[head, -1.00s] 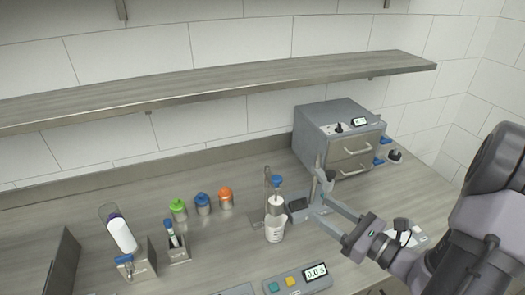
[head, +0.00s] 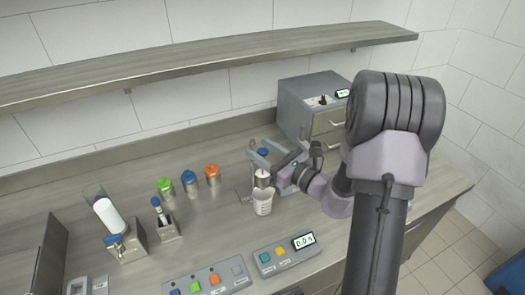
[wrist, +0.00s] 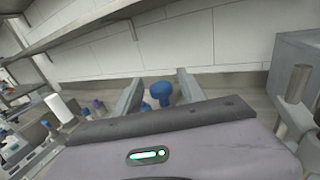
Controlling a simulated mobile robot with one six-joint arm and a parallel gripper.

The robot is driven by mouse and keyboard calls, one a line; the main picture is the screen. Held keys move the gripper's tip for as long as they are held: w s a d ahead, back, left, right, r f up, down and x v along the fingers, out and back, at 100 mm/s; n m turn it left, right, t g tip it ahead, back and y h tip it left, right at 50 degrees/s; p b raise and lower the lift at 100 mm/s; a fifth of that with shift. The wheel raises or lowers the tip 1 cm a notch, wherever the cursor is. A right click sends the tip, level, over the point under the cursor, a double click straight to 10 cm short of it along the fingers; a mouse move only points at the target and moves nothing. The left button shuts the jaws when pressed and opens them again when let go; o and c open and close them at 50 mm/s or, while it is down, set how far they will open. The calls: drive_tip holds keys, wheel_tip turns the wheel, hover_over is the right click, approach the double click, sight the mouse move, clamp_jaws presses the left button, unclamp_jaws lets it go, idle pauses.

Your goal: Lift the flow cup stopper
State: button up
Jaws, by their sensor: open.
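The flow cup stopper has a blue knob (head: 263,152) at the top of the flow cup (head: 262,178), which sits above a white beaker (head: 263,201). In the wrist view the blue stopper knob (wrist: 161,92) is between my two fingers, with gaps showing on both sides. My gripper (head: 268,158) is open around the knob, and it also shows in the wrist view (wrist: 158,88). The fingers partly hide the flow cup and its stand in the head view.
Green (head: 165,187), blue (head: 190,182) and orange (head: 212,173) capped containers stand to the left. A grey cabinet (head: 318,105) stands behind on the right. Button panels (head: 285,252) lie in front. A shelf (head: 200,58) runs above the bench.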

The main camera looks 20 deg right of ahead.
clamp_jaws()
idle(1.4)
